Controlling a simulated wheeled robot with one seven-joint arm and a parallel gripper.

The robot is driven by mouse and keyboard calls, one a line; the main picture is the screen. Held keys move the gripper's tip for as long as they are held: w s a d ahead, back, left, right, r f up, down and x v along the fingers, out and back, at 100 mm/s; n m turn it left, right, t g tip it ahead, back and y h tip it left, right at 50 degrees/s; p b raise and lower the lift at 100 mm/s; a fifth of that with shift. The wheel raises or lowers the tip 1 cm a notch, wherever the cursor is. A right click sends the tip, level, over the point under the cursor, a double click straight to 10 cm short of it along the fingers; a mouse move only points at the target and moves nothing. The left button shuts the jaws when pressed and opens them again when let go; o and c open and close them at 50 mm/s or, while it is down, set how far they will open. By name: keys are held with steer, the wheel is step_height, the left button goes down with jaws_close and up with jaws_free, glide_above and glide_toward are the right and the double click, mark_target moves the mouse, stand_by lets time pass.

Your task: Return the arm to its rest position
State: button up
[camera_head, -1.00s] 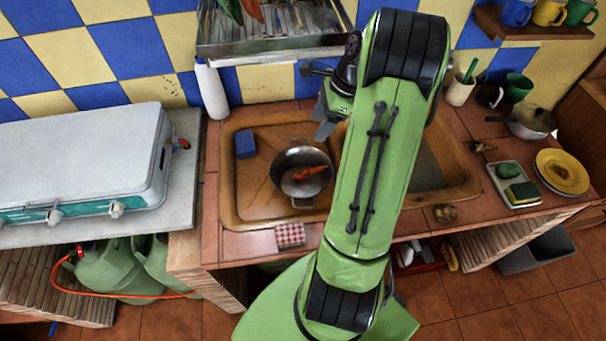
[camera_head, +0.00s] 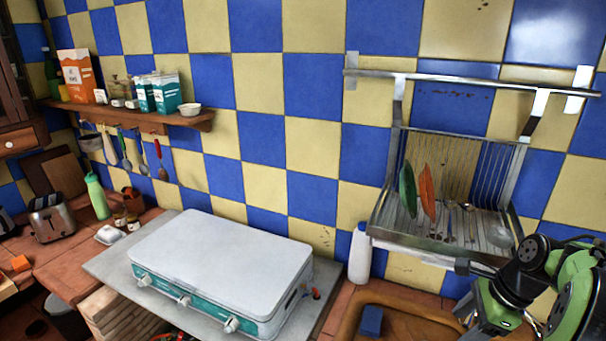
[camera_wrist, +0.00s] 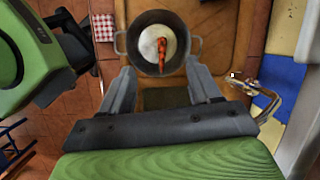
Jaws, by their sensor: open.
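My green arm and gripper (camera_head: 490,315) are at the lower right of the head view, beside the sink, with the fingertips cut off or hard to see there. In the wrist view my gripper (camera_wrist: 164,78) is open, its two grey fingers apart with nothing held between them. Beyond the fingertips, a metal pot (camera_wrist: 180,22) with two handles stands in the brown sink (camera_wrist: 235,55). An orange-red carrot-like item (camera_wrist: 162,52) lies in the pot on a pale round surface. The pot is apart from the fingers as far as I can tell.
A wall dish rack (camera_head: 460,245) hangs just above my arm. A white bottle (camera_head: 360,255) and a blue sponge (camera_head: 371,321) are near the sink. A covered white stove (camera_head: 220,265) stands left. The tap (camera_wrist: 262,92) is close to my gripper's right side.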

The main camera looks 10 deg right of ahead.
steer(key=a+r+n+h, duration=0.1)
steer(key=a+r+n, duration=0.25)
steer(key=a, duration=0.25)
steer(key=a+r+n+h, duration=0.1)
steer(key=a+r+n, duration=0.1)
steer(key=a+n, duration=0.35)
steer(key=s+a+n+t+h+b, duration=0.1)
steer(key=s+a+n+t, duration=0.2)
steer(key=s+a+n, duration=0.9)
steer(key=shift+s+n, duration=0.8)
steer(key=shift+n, duration=0.2)
steer(key=shift+r, duration=0.15)
steer(key=shift+a, duration=0.1)
